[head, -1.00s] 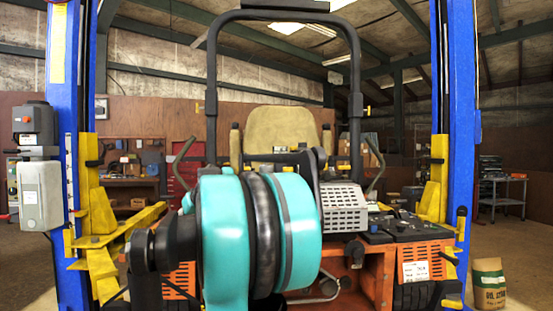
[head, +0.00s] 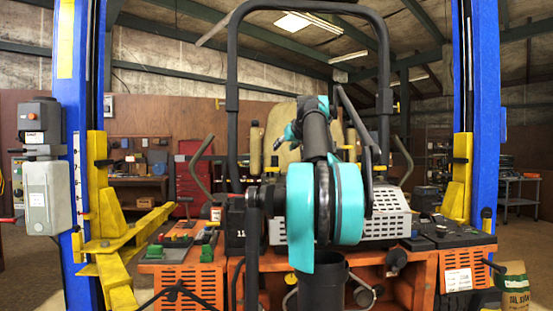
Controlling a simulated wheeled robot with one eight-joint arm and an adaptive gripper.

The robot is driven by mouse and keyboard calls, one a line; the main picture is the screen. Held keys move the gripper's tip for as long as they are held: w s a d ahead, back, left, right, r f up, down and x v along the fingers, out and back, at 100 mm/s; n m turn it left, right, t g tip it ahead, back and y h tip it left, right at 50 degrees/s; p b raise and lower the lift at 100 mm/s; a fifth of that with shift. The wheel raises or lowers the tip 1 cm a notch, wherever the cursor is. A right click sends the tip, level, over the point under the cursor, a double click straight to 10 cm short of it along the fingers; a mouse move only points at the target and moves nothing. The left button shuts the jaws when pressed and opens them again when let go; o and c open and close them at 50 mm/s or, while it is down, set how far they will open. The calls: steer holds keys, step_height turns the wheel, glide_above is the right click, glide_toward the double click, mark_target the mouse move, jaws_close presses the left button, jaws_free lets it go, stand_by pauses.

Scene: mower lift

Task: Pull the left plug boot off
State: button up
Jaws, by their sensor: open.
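The machine on the lift is an orange mower (head: 458,262) with a black roll bar and a tan seat (head: 283,127). A pale slotted engine cover (head: 392,207) shows at its middle, just right of my teal and black arm. My arm hides part of the engine. I cannot make out the left plug boot; it is hidden or too small to tell. The fingers of my gripper cannot be picked out among the dark arm parts in front of the seat.
Blue lift posts stand left (head: 70,110) and right (head: 487,130). A yellow lift arm (head: 130,235) reaches in from the left post. A grey control box (head: 40,125) hangs at far left. Green parts (head: 175,243) lie on the mower's left deck. A sack (head: 513,283) stands at lower right.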

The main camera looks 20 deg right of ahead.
mark_target(275, 157)
steer(key=x, duration=1.2)
steer(key=shift+w+a+f, duration=0.1)
steer(key=shift+w+f, duration=0.05)
steer(key=shift+c, duration=0.2)
jaws_close()
